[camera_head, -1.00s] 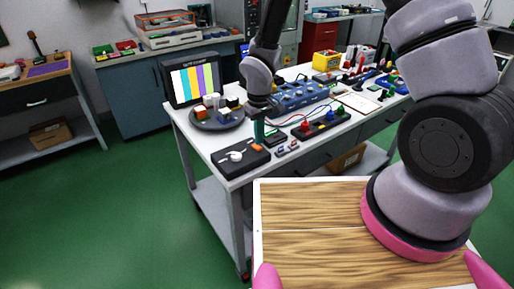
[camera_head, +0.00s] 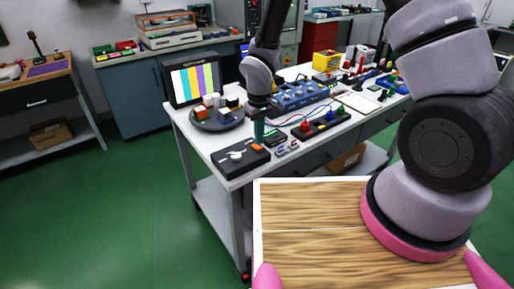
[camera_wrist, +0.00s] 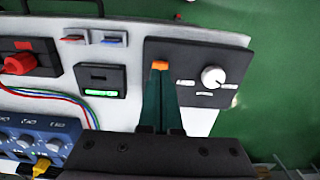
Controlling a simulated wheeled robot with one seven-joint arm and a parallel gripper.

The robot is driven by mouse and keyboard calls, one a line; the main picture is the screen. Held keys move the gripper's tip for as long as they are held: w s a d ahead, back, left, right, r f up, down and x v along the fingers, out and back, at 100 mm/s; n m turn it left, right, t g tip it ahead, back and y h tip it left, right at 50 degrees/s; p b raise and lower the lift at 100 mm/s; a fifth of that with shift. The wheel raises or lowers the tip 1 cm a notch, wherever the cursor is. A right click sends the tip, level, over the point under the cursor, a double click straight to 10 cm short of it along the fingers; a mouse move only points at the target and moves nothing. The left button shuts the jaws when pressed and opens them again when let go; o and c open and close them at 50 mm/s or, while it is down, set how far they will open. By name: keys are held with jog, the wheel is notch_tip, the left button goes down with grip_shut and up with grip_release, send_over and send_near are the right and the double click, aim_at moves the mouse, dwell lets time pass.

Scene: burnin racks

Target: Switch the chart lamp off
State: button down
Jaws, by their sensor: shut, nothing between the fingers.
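A black control box (camera_head: 228,163) lies on the near left corner of the grey bench, with an orange rocker switch (camera_wrist: 160,65) and a round white knob (camera_wrist: 212,77) on its top. The orange switch also shows in the head view (camera_head: 257,147). My gripper (camera_wrist: 161,100) has its teal fingers together and empty, pointing down with the tips close to the orange switch. I cannot tell whether they touch it. A chart screen (camera_head: 194,81) with bright colour bars stands at the bench's far left corner and looks lit.
A round dark tray (camera_head: 217,123) with small blocks stands behind the box. A small black unit with a green light (camera_wrist: 100,92), a box with a red knob (camera_wrist: 17,65) and blue instruments (camera_head: 300,97) sit close by. Green floor is open to the left.

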aim_at(259, 147)
jog(key=shift+f, duration=1)
dwell(0.7)
jog(key=shift+r, duration=3.55)
jog(key=w+d+r+m+t, duration=0.1)
jog(key=d+r+m+t, duration=0.15)
jog(key=d+r, duration=0.65)
jog(key=d+r+m+t, duration=0.1)
jog(key=d+r+m, duration=0.25)
jog(key=r, duration=0.95)
jog(key=s+d+r+m+t+y, duration=0.2)
jog(key=s+d+r+m, duration=0.3)
jog(key=s+d+r, duration=0.5)
jog(key=s+r+t, duration=0.1)
jog(key=s+r, duration=0.2)
jog(key=r, duration=0.1)
jog(key=shift+s+d+t, duration=0.15)
jog(key=shift+t, duration=0.2)
